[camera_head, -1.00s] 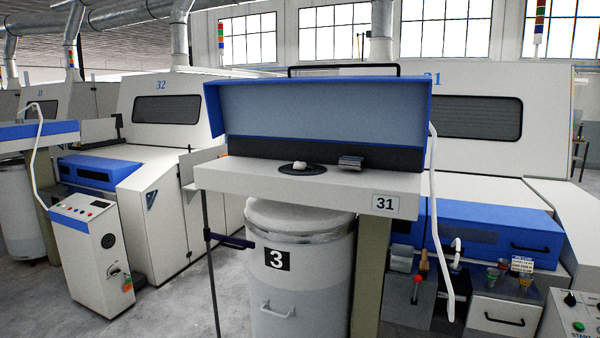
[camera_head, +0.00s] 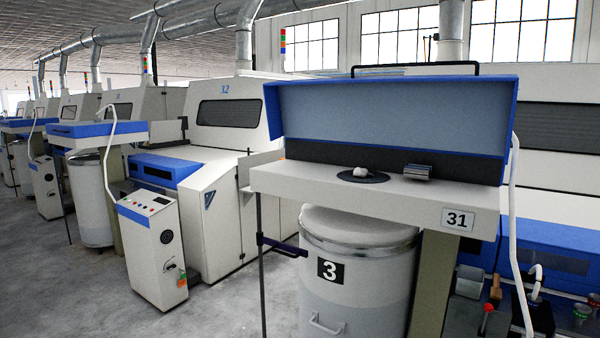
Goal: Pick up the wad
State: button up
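A small white wad (camera_head: 360,172) lies on a dark round plate (camera_head: 376,178) set in the top of the coiler shelf marked 31 (camera_head: 300,183). A small grey metal block (camera_head: 417,171) sits on the same shelf, to the right of the wad. The raised blue lid (camera_head: 395,118) stands behind them. My gripper is not in view.
A can marked 3 (camera_head: 350,270) stands under the shelf. A thin dark post (camera_head: 262,275) rises at its left. A white control pedestal (camera_head: 150,250) and machine 32 (camera_head: 225,140) stand to the left. Open grey floor (camera_head: 70,300) lies at lower left.

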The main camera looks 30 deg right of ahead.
aim_at(359, 171)
jog(key=u, duration=0.2)
jog(key=i, duration=1.5)
jog(key=z, duration=0.9)
